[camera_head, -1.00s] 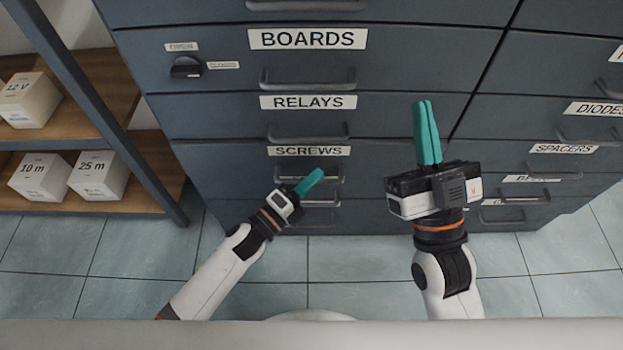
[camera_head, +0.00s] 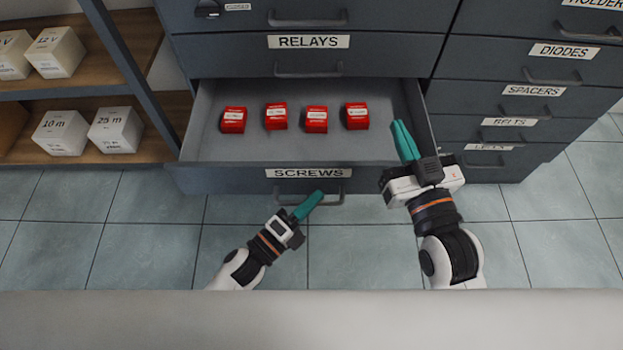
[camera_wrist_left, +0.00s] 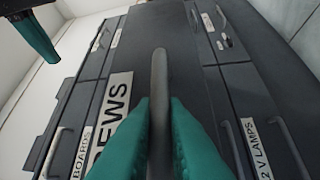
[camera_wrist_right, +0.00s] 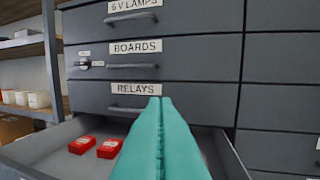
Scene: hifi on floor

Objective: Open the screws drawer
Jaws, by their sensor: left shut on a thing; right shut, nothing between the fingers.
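The screws drawer (camera_head: 240,181) stands pulled well out from the cabinet in the head view, with its SCREWS label (camera_head: 309,173) on the front. Several red boxes (camera_head: 316,119) sit in a row inside it; two of them show in the right wrist view (camera_wrist_right: 109,148). My left gripper (camera_head: 312,200) is shut on the drawer's handle (camera_head: 335,198); the left wrist view shows the handle bar (camera_wrist_left: 159,90) between the teal fingers. My right gripper (camera_head: 403,140) is shut and empty, above the drawer's right front corner.
The relays drawer (camera_head: 380,52) above is closed. Drawers labelled DIODES (camera_head: 563,50) and SPACERS (camera_head: 533,90) on the right are closed. A wooden shelf (camera_head: 80,85) with white boxes (camera_head: 116,130) stands at the left. Tiled floor (camera_head: 150,240) in front is clear.

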